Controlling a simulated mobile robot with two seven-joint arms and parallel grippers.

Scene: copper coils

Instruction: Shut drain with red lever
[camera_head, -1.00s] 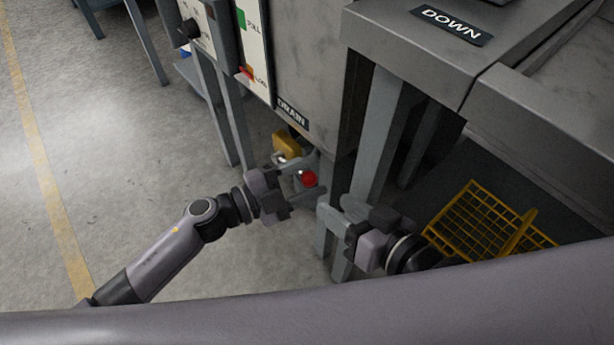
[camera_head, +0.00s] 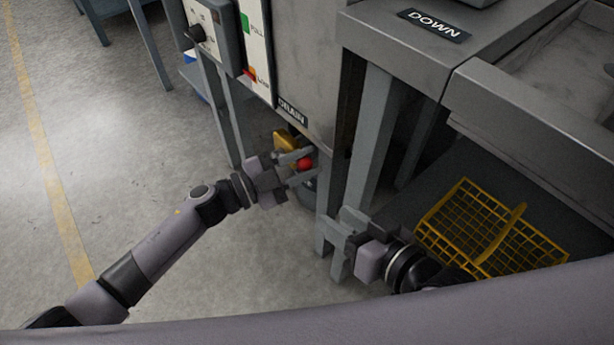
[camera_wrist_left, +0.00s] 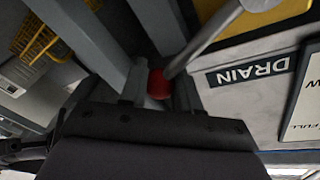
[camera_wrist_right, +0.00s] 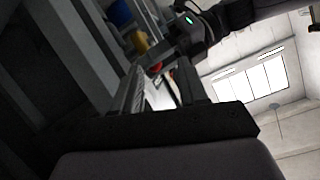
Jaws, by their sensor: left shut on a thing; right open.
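The drain lever's red knob (camera_head: 305,163) is below the DRAIN label (camera_head: 291,112), under the grey tank. In the left wrist view the red knob (camera_wrist_left: 158,84) sits at the end of a grey rod (camera_wrist_left: 203,38), between the fingers. My left gripper (camera_head: 301,167) is shut on the red knob. A yellow valve part (camera_head: 285,141) shows just behind it, partly hidden. My right gripper (camera_head: 333,232) is open and empty, lower and to the right, near a grey table leg. In the right wrist view its fingers (camera_wrist_right: 162,92) are apart.
A yellow wire basket (camera_head: 490,228) rests on a dark low shelf at the right. Grey legs (camera_head: 365,130) stand close to both grippers. A panel with a green mark (camera_head: 245,22) hangs above left. The concrete floor at the left is clear.

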